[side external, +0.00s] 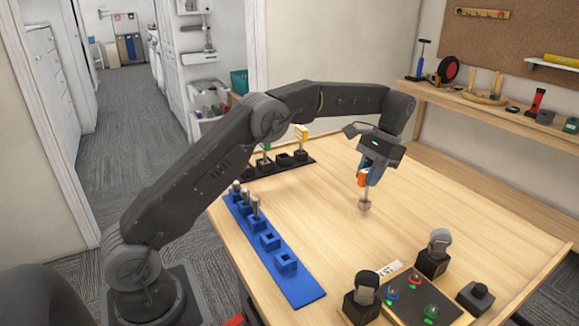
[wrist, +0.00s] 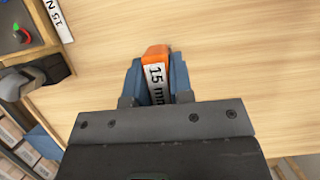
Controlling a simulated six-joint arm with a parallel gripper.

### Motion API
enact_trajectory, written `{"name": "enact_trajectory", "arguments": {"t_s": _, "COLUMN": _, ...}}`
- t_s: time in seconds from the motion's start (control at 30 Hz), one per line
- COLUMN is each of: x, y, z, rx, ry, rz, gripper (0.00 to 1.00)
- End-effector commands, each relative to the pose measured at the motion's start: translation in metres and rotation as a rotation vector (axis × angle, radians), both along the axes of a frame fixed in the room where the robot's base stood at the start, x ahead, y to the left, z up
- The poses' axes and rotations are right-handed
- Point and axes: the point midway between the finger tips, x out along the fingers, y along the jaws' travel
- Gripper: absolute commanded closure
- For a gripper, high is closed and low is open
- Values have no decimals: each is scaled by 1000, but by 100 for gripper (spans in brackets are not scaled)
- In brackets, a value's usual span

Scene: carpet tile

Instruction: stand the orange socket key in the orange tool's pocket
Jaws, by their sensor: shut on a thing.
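The orange socket key (side external: 363,179) is in my gripper (side external: 370,171), hanging roughly upright with its grey metal socket end (side external: 365,205) over the bare table middle. Whether that end touches the table is unclear. In the wrist view, the orange handle (wrist: 155,52) shows a "15 mm" label between the blue fingers of my gripper (wrist: 156,72). A black rack (side external: 304,165) stands at the table's back left, holding a green-handled tool (side external: 266,150) and a yellow-handled tool (side external: 301,134). A pocket (side external: 283,159) between them looks empty. The rack is left of my gripper, partly behind my arm.
A blue rack (side external: 302,295) runs along the left table edge, with several metal pieces in its far pockets and open near pockets. A control panel (side external: 420,300) and black-based fixtures stand at the front right. The table (side external: 460,215) between them is clear.

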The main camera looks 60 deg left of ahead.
Motion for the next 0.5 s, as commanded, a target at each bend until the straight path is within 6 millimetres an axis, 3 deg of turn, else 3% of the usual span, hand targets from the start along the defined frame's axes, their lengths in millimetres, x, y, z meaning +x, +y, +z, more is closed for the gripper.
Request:
{"name": "enact_trajectory", "arguments": {"t_s": 0.17, "x": 1, "y": 7, "z": 1, "rx": 1, "ry": -2, "rz": -25, "gripper": 100}}
{"name": "enact_trajectory", "arguments": {"t_s": 0.27, "x": 3, "y": 24, "z": 2, "rx": 2, "ry": -2, "rz": -93, "gripper": 100}}
{"name": "enact_trajectory", "arguments": {"t_s": 0.5, "x": 4, "y": 99, "z": 9, "rx": 4, "ry": -2, "rz": -425, "gripper": 100}}
